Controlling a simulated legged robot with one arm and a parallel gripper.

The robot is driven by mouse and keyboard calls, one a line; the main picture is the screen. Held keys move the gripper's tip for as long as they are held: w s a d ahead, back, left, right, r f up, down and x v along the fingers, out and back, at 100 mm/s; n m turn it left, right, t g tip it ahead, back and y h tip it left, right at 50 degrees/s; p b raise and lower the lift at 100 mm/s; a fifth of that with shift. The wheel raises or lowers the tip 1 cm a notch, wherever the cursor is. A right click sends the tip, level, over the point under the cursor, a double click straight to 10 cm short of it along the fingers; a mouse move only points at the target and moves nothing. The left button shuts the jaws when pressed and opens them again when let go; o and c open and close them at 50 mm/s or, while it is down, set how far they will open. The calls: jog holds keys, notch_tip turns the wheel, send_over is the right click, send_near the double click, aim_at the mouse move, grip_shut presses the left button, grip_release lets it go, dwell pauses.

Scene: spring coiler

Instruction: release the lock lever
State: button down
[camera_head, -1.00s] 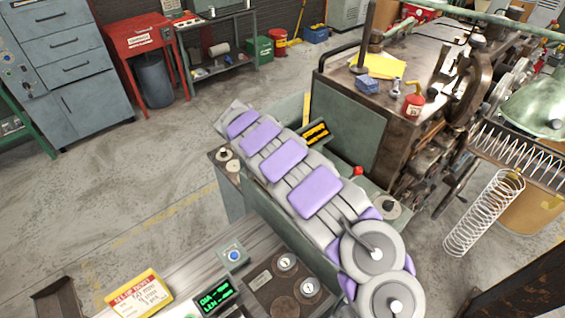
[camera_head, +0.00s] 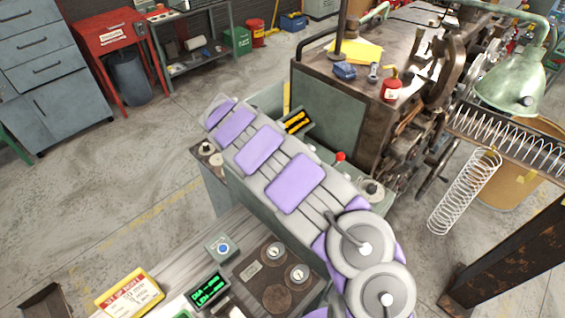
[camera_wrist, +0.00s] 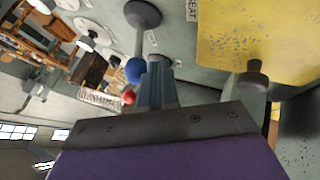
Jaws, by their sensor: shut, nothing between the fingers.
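In the wrist view my gripper (camera_wrist: 157,64) is shut and empty, its blue-grey fingers pointing at a grey-green machine face. A blue ball knob (camera_wrist: 135,70) shows right beside the fingertips; I cannot tell if they touch. A red ball knob (camera_wrist: 129,97) is a little below it. In the head view a red knob (camera_head: 340,157) stands on the green machine, just right of my purple-padded arm. Which knob belongs to the lock lever is not clear. My fingers are hidden in the head view.
A dark round knob (camera_wrist: 253,80) and a worn yellow panel (camera_wrist: 260,35) are close to the gripper. In the head view, a brown coiler cabinet (camera_head: 330,115) stands behind my arm, with a hanging spring (camera_head: 465,190) at right.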

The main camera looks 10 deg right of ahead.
jog(key=shift+s+d+r+b, duration=0.15)
jog(key=shift+s+b, duration=0.05)
jog(key=shift+b, duration=0.1)
jog(key=shift+s+d+r+t+y+b, duration=0.2)
jog(key=shift+s+t+y+b, duration=0.1)
jog(key=shift+t+b, duration=0.1)
jog(key=s+d+r+m+t+y+b, duration=0.1)
jog(key=s+d+m+t+y+b, duration=0.1)
jog(key=s+d+t+y+b, duration=0.2)
jog(key=shift+s+d+r+t+b, duration=0.2)
jog(key=shift+s+t+b, duration=0.5)
jog(key=shift+s+b, duration=0.65)
jog(key=shift+w, duration=0.1)
jog(key=shift+r, duration=0.15)
jog(key=p+v, duration=0.1)
jog(key=v, duration=1)
jog(key=shift+s+a+r, duration=0.2)
jog(key=shift+s+a, duration=0.05)
jog(key=shift+a, duration=0.05)
